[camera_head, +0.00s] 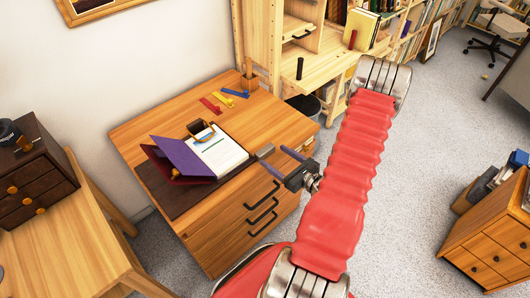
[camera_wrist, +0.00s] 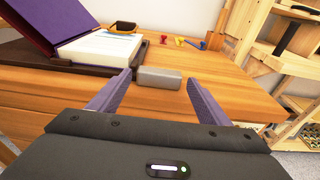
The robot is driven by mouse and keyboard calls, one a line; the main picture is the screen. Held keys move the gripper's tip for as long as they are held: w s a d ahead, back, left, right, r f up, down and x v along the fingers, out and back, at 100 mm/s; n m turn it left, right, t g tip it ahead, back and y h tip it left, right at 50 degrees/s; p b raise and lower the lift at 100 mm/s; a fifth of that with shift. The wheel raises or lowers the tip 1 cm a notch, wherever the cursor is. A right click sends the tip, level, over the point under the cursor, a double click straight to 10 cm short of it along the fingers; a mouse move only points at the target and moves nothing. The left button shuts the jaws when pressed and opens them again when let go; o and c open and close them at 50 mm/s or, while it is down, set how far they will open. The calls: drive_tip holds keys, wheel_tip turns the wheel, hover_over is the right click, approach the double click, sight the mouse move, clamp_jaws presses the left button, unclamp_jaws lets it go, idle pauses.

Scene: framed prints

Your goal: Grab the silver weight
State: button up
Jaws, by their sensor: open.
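The silver weight (camera_wrist: 158,78) is a small grey block with rounded edges. It lies on the near edge of the wooden desk top, in the middle of the wrist view. In the head view it shows as a small grey block (camera_head: 265,151) at the desk's right edge. My gripper (camera_head: 274,158) is open and empty, its two purple fingers pointing at the weight. In the wrist view the fingertips stand to the left and right of the weight, with gaps on both sides. I cannot tell whether the tips reach past its near face.
An open purple binder (camera_head: 190,158) lies on a dark mat (camera_head: 180,197) left of the weight. Red, yellow and blue pieces (camera_head: 225,98) lie farther back on the wooden desk (camera_head: 150,125). Wooden shelves (camera_head: 262,60) stand behind it. Desk surface behind the weight is clear.

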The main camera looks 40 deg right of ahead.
sight(267, 151)
drive_tip(key=shift+w+a+f, duration=0.1)
drive_tip(key=shift+w+f, duration=0.05)
drive_tip(key=shift+w, duration=1)
drive_tip(key=shift+w+f, duration=0.15)
drive_tip(key=shift+w, duration=1)
drive_tip(key=shift+c, duration=0.5)
drive_tip(key=c, duration=0.9)
drive_tip(key=shift+r, duration=0.15)
drive_tip(key=shift+r, duration=4.85)
